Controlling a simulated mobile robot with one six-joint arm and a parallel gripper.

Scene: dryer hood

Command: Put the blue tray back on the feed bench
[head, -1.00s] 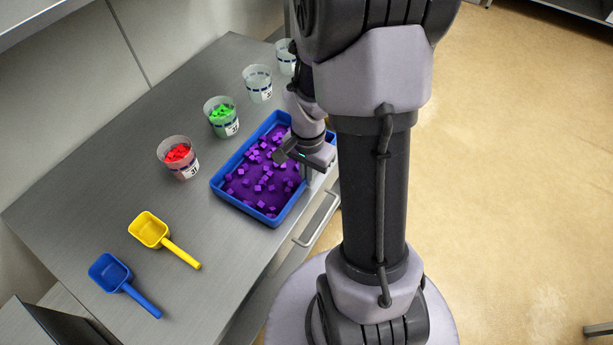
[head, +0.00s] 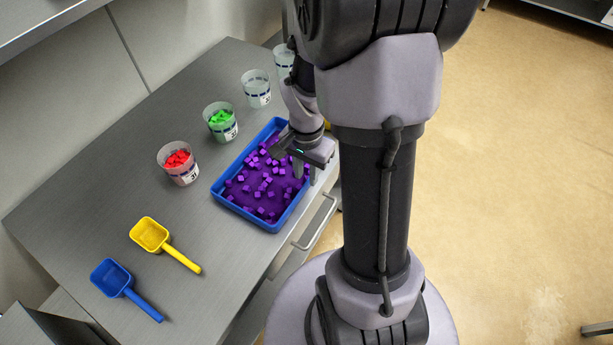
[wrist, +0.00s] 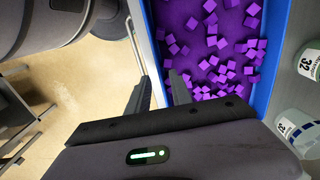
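The blue tray (head: 237,207) lies flat on the grey bench top (head: 125,215) near its right edge, with many purple cubes inside. My gripper (head: 304,173) is at the tray's right long side. In the wrist view its two fingers (wrist: 160,90) stand apart, one outside the blue tray (wrist: 265,85) wall and one on the cube side. The fingers look open, straddling the rim; I see no firm contact with the wall. The forearm and wrist hide the tray's far right corner.
Several clear cups stand along the wall side, including one with red cubes (head: 178,163) and one with green cubes (head: 221,122). A yellow scoop (head: 150,234) and a blue scoop (head: 112,278) lie at the front left. A drawer handle (head: 315,222) juts below the bench edge.

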